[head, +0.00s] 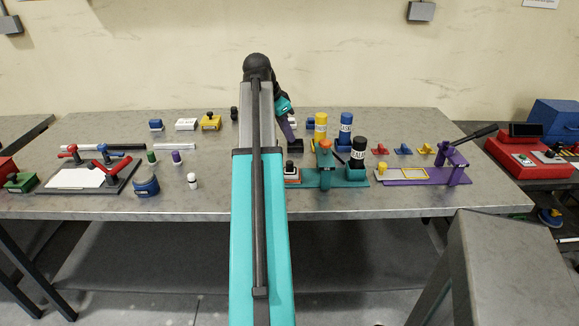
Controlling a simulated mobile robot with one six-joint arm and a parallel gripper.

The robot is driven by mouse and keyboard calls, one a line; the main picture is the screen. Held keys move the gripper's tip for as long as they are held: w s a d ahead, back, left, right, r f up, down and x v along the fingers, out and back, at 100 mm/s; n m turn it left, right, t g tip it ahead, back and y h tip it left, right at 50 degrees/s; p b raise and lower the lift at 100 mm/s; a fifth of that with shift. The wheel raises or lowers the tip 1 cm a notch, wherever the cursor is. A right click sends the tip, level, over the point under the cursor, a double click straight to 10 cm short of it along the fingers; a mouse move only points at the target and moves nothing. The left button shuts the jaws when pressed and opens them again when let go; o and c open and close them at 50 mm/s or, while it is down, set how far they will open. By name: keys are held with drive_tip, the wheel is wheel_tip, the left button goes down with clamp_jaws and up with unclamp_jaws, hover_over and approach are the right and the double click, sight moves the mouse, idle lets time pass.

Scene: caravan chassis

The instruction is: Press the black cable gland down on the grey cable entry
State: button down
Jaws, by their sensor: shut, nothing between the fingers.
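My gripper (295,145) is a small dark shape at the end of the purple wrist part, beyond my teal arm. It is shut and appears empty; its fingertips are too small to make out. Just in front of and below it, a small black piece (290,164) sits on a pale grey block (292,173) with a reddish base. These look like the black cable gland and the grey cable entry, but I cannot be sure. I cannot tell whether my gripper touches the black piece or how far down it sits. My arm hides the bench just to the left.
A teal fixture (327,178) with an orange knob stands close on the right, with yellow (320,128), blue (345,130) and black (358,152) bottles. A purple fixture (425,176) is farther right. Several small parts and a clamp board (85,180) lie left. The bench's front left is clear.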

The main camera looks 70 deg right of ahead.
drive_tip(key=shift+r+p, duration=0.35)
drive_tip(key=shift+r, duration=0.3)
